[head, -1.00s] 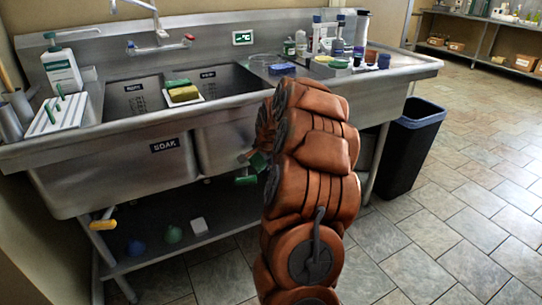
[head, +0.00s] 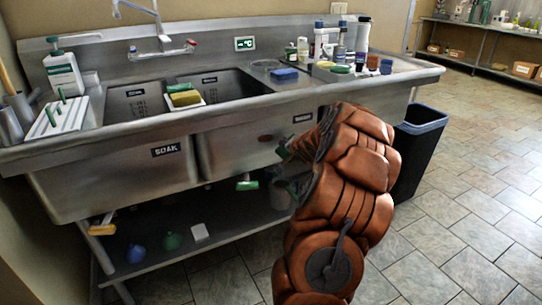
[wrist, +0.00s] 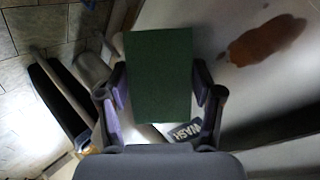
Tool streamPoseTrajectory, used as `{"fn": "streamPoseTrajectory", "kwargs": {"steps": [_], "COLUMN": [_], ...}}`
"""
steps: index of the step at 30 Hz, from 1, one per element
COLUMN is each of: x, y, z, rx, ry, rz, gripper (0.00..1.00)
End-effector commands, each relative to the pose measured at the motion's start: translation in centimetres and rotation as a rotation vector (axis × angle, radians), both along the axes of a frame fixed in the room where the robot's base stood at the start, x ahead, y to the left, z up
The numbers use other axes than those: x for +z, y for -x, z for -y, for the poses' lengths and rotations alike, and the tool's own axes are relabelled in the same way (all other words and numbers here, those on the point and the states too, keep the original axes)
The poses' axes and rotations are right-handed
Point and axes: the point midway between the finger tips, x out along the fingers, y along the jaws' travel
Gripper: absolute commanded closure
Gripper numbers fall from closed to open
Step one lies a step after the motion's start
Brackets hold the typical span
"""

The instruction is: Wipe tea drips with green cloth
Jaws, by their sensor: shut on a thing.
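The green cloth (wrist: 158,75) is a flat, dark green rectangle, held between the two fingers of my gripper (wrist: 158,92) in the wrist view. A brown tea drip (wrist: 266,40) marks the pale steel front at the upper right of that view, apart from the cloth. In the head view the tea drip (head: 266,138) is a small brown spot on the sink's front panel (head: 235,150), left of the wash label.
A sponge caddy (head: 185,98) sits on the sink divider. Bottles (head: 340,45) and a blue sponge (head: 285,74) stand on the right counter. A green drain handle (head: 247,185) juts out below the basin. A dark bin (head: 420,145) stands at the right; the floor beyond is clear.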

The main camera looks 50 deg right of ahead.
Motion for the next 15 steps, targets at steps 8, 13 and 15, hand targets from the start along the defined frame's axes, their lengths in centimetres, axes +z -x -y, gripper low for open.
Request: {"fn": "streamPoseTrajectory", "kwargs": {"steps": [8,13,15], "x": [0.5,0.7,0.9], "y": [-0.1,-0.1,-0.1], "z": [-0.4,-1.2,-1.9], "rx": [0.057,0.119,0.159], "ry": [0.034,0.061,0.075], "rz": [0.025,0.052,0.069], "gripper": [0.62,0.62,0.62]}}
